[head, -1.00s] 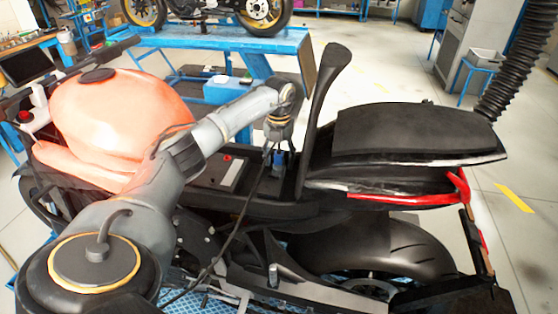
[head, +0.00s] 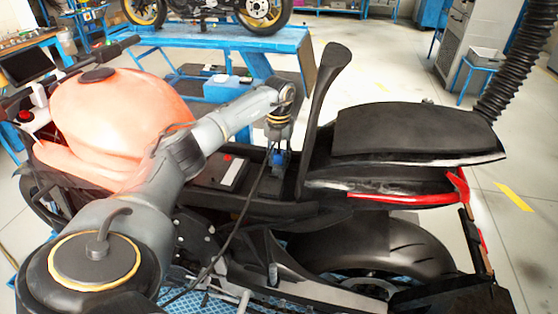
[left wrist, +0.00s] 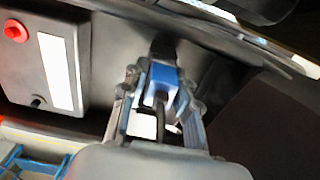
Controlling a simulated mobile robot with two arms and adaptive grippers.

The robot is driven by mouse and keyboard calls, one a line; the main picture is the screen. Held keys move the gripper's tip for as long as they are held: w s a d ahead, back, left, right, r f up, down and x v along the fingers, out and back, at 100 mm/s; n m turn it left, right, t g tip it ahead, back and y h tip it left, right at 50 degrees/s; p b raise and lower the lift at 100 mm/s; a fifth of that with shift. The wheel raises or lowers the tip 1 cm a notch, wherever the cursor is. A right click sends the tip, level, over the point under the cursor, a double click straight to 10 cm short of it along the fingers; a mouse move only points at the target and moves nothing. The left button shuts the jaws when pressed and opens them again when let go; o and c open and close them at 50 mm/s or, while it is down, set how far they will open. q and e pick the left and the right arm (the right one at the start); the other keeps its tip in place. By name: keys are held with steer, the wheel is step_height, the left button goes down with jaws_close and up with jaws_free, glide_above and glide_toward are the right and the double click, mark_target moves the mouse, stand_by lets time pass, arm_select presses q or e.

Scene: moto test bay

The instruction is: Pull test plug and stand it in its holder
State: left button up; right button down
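The test plug is a small blue block with a black cable. In the left wrist view the test plug (left wrist: 162,74) sits between the fingertips of my left gripper (left wrist: 163,85), which close on both its sides. Its far end meets a black part (left wrist: 163,46) on the motorcycle; I cannot tell how deep it sits. In the head view the test plug (head: 279,158) shows just below my left gripper (head: 279,144), beside the battery under the raised seat area. I cannot pick out the holder with certainty. My right gripper is not in view.
A battery (head: 228,174) with a red terminal lies left of the plug. The orange tank (head: 115,120), upright black panel (head: 322,105) and black seat (head: 415,130) stand close around. A blue workbench (head: 215,42) is behind. A black hose (head: 518,60) hangs at right.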

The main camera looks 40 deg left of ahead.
mark_target(279, 152)
arm_select(q)
jaws_close()
steer(key=shift+r, duration=0.1)
steer(key=shift+r+p, duration=2.5)
steer(key=shift+r, duration=0.45)
steer(key=shift+r, duration=0.1)
steer(key=shift+r+p, duration=1.95)
steer(key=shift+r, duration=0.4)
